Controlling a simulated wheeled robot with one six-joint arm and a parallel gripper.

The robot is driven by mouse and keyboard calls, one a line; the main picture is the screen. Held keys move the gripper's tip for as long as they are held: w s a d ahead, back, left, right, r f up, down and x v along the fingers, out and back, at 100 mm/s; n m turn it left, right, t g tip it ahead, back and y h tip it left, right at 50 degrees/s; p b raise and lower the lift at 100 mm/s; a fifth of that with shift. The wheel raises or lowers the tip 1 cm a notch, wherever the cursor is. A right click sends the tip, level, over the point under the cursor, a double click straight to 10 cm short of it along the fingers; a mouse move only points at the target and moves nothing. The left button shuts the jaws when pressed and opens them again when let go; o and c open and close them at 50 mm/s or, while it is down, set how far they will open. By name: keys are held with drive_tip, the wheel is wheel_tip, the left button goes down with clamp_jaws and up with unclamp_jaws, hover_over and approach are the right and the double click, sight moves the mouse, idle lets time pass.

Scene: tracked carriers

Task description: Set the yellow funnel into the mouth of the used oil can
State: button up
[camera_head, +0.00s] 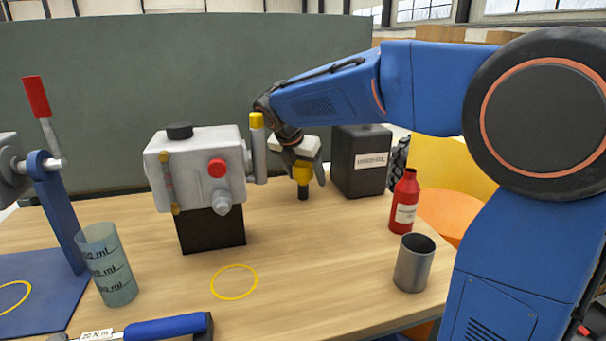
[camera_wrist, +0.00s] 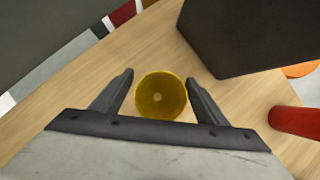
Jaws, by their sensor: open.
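The yellow funnel (camera_head: 303,173) is at the table's far side, with a dark narrow part below it. In the wrist view its round mouth (camera_wrist: 160,97) lies between my gripper's fingers, with a small gap showing on each side. My gripper (camera_wrist: 160,78) is open and points down around the funnel; it also shows in the head view (camera_head: 306,170). A black can (camera_head: 350,173) with a white label stands to the right of the funnel; I take it for the used oil can. It also shows in the wrist view (camera_wrist: 250,35). Its label and mouth are not clear.
A grey machine block (camera_head: 195,185) on a black base stands left of the gripper. A red bottle (camera_head: 404,205) and a metal cup (camera_head: 413,265) stand at the right. A measuring beaker (camera_head: 107,268) is at the left. The table's middle is clear around a yellow ring (camera_head: 234,297).

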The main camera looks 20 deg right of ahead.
drive_tip(key=shift+w+d+f, duration=0.15)
drive_tip(key=shift+w+f, duration=0.05)
drive_tip(key=shift+f, duration=0.2)
drive_tip(key=c, duration=1.1)
drive_tip(key=shift+c, duration=0.2)
